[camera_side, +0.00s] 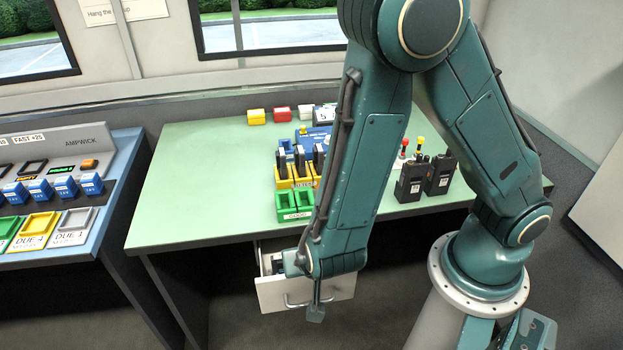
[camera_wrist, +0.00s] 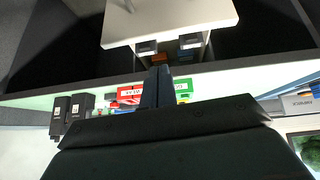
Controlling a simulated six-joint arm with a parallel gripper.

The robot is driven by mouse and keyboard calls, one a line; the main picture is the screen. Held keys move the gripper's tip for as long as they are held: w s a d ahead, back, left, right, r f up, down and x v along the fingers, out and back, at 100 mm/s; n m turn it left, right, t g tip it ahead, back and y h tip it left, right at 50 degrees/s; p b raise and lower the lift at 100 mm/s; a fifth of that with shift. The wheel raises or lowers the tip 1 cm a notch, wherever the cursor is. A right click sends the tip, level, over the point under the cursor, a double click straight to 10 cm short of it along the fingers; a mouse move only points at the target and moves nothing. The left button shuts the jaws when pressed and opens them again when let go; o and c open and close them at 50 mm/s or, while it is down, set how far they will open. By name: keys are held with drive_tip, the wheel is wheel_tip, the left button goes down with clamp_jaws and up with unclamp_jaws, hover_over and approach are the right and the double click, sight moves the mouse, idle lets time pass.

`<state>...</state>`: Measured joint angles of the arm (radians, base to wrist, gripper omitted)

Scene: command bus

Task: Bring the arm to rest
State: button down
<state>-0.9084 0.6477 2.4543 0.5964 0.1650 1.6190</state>
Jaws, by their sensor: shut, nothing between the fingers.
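My gripper (camera_side: 316,314) hangs at the end of my teal arm, pointing down in front of the open drawer (camera_side: 279,296) under the green-topped table (camera_side: 190,185). Its fingers are together and hold nothing. In the wrist view the gripper (camera_wrist: 157,76) shows as dark fingers, closed, with the drawer (camera_wrist: 120,22) beyond them at the top. That view looks upside down. I cannot tell whether the gripper touches the drawer.
On the table are green holders (camera_side: 295,206), yellow holders with black devices, and two black radios (camera_side: 411,180). Red, yellow and white blocks (camera_side: 282,114) stand at the back. A console (camera_side: 58,200) with blue blocks and coloured trays stands at left. Floor is clear in front.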

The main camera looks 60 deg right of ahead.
drive_tip(key=d+r+n+g+y, duration=0.1)
drive_tip(key=d+r+n+y, duration=0.15)
drive_tip(key=r, duration=0.55)
drive_tip(key=d+r+n+y, duration=0.15)
drive_tip(key=d+r, duration=0.25)
drive_tip(key=r, duration=0.5)
drive_tip(key=s+d+r+n+t+y, duration=0.1)
drive_tip(key=s+d+r+n, duration=0.3)
drive_tip(key=s+r, duration=0.5)
drive_tip(key=shift+s+d+r+n+t, duration=0.35)
drive_tip(key=shift+d+r+t, duration=0.2)
drive_tip(key=shift+r, duration=0.2)
drive_tip(key=shift+w, duration=0.1)
